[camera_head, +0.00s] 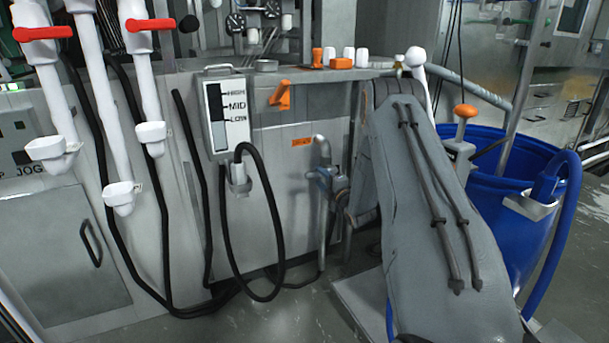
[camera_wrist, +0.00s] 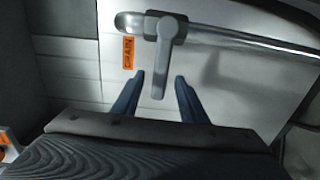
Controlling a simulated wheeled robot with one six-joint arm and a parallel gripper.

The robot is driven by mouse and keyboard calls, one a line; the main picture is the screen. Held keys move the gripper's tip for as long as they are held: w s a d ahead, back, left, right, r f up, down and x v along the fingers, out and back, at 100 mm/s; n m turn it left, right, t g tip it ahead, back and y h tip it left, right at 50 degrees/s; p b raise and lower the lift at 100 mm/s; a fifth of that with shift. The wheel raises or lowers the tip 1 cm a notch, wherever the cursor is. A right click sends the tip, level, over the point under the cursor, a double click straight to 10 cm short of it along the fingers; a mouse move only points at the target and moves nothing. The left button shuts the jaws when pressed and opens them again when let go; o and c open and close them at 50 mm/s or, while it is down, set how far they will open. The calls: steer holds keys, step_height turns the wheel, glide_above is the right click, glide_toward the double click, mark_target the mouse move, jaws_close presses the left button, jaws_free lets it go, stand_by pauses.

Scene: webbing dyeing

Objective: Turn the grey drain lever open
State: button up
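The grey drain lever (camera_wrist: 165,55) sits on a metal pipe (camera_wrist: 250,42) in the wrist view. Its handle points down in that picture, across the pipe. An orange DRAIN label (camera_wrist: 128,52) is beside it on the pale panel. My gripper (camera_wrist: 160,79) is open, with one dark blue finger on each side of the handle's free end. Small gaps show between the fingers and the handle, so it is not gripped. In the head view, the pipe (camera_head: 321,235) stands upright below the orange label (camera_head: 301,142); the lever there is hard to make out.
A level gauge (camera_head: 226,115) with a looping black hose (camera_head: 282,235) is left of the pipe. A blue barrel (camera_head: 500,222) stands at the right. An orange lever (camera_head: 281,95) is on the panel above. Wet floor (camera_head: 270,325) lies in front.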

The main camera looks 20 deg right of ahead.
mark_target(312, 172)
steer(key=shift+w+d, duration=0.2)
steer(key=shift+w, duration=0.55)
steer(key=w, duration=0.2)
steer(key=w+a+b, duration=0.1)
steer(key=w, duration=0.2)
steer(key=shift+w+a+f, duration=0.1)
steer(key=shift+w, duration=0.85)
steer(key=shift+c, duration=0.4)
jaws_close()
steer(key=shift+d, duration=0.2)
